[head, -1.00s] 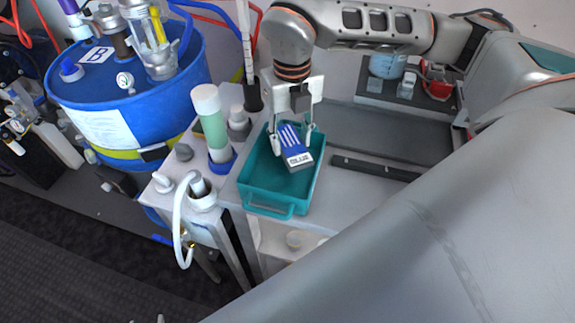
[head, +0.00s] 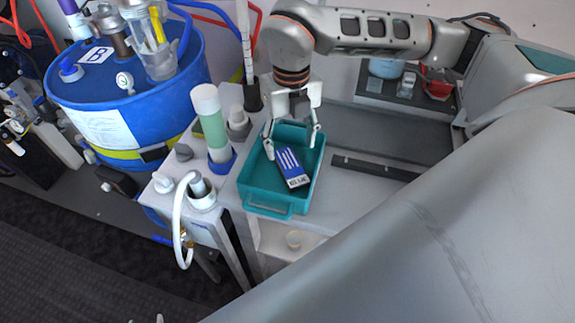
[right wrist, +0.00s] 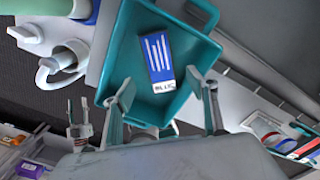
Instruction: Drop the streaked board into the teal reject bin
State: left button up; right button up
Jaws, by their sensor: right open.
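The streaked board (head: 291,167) is blue with white stripes and a white label end reading "BLUE". It lies inside the teal reject bin (head: 268,209), and it also shows in the right wrist view (right wrist: 158,57) within the bin's walls (right wrist: 118,45). My right gripper (head: 291,147) is open and empty above the bin, with its fingers spread apart and clear of the board. The open fingers also show in the right wrist view (right wrist: 168,92).
A blue drum (head: 135,95) marked B stands at the left. A green-and-white cylinder (head: 212,125) and a fitting with a white hose (head: 187,205) stand left of the bin. A dark slotted bar (head: 372,167) lies right of it. Grey counter is bare in front of that bar.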

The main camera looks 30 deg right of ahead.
notch_tip(320, 180, up, 12)
dwell(0.4)
jog(key=shift+f, duration=0.1)
dwell(0.3)
